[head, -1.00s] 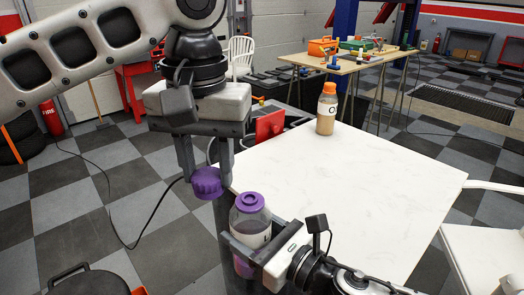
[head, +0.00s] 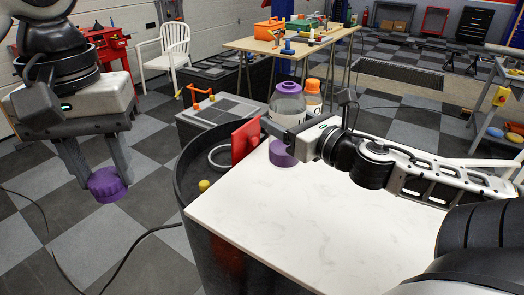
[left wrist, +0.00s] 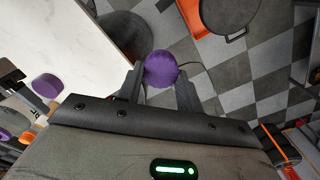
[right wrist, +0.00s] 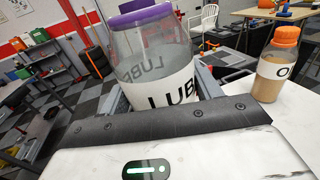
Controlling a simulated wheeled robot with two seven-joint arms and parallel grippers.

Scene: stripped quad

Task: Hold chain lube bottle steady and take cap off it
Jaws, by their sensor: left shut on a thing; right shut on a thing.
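The chain lube bottle is clear with a purple collar, a white label and a purple lower end (head: 282,152). My right gripper (head: 292,127) is shut around its middle and holds it upright over the white table. Whether its base touches the tabletop I cannot tell. The right wrist view shows the bottle (right wrist: 158,62) close up, with "LUB" on its label. My left gripper (head: 100,180) is shut on the purple cap (head: 108,186), off to the left of the table and well apart from the bottle. The left wrist view shows the cap (left wrist: 161,69) between the fingertips.
An orange-capped bottle (head: 313,98) stands just behind the lube bottle; it also shows in the right wrist view (right wrist: 274,65). The front of the white table (head: 300,215) is clear. A dark round bin (head: 188,170) with a red object (head: 245,140) is at its left edge.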

